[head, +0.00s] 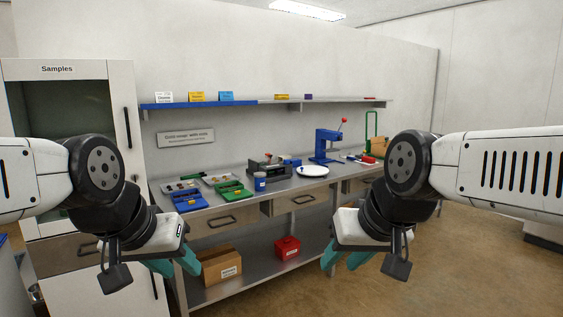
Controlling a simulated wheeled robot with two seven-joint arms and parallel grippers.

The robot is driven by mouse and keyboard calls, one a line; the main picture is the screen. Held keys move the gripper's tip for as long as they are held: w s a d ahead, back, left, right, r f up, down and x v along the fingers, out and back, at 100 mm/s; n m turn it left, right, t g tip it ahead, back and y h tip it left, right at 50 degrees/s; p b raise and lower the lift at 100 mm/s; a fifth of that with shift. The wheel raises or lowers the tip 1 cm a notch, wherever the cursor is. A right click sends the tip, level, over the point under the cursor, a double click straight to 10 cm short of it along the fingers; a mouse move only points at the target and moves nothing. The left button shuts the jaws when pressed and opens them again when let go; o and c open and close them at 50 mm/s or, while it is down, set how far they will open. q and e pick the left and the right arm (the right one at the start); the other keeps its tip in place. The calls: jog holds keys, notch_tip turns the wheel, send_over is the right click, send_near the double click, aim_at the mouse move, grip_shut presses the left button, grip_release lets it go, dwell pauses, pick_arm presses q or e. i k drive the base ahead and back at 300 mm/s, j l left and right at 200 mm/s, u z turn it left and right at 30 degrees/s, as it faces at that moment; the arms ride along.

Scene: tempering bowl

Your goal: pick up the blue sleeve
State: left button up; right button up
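I cannot tell for sure which thing is the blue sleeve. Blue things on the metal bench (225,235) are a small blue-and-white cylinder (260,182) near the front edge, a blue tray (188,202) at the left, and a blue press (325,146) at the back right. A blue part (291,162) also shows by a dark machine (268,167). My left gripper (174,266) is low in front of the bench's left end, its teal fingers apart and empty. My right gripper (344,260) is low in front of the bench's right part, fingers apart and empty. Neither touches anything on the bench.
A green tray (231,190) and grey trays (215,178) are at the bench's left. A white round plate (312,170) is at the middle right. A cardboard box (221,267) and red box (287,248) stand on the lower shelf. A samples cabinet (118,100) is at the left.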

aim_at(297, 162)
jog(key=i+l+z, duration=0.4)
jog(key=i, duration=0.8)
jog(key=i+j+z, duration=0.1)
jog(key=i+z, duration=0.3)
jog(key=i, duration=0.75)
jog(key=i+j+z, duration=0.1)
jog(key=i+z, duration=0.3)
jog(key=i, duration=0.55)
jog(key=i+u, duration=0.35)
jog(key=i+l+u, duration=0.1)
jog(key=u, duration=0.25)
jog(key=i+u, duration=0.15)
jog(key=u, duration=0.25)
jog(key=i+u, duration=0.15)
jog(key=u, duration=0.25)
jog(key=i+u, duration=0.1)
jog(key=u, duration=0.3)
jog(key=i+l+u, duration=0.15)
jog(key=u, duration=0.25)
jog(key=i+l+u, duration=0.15)
jog(key=u, duration=0.2)
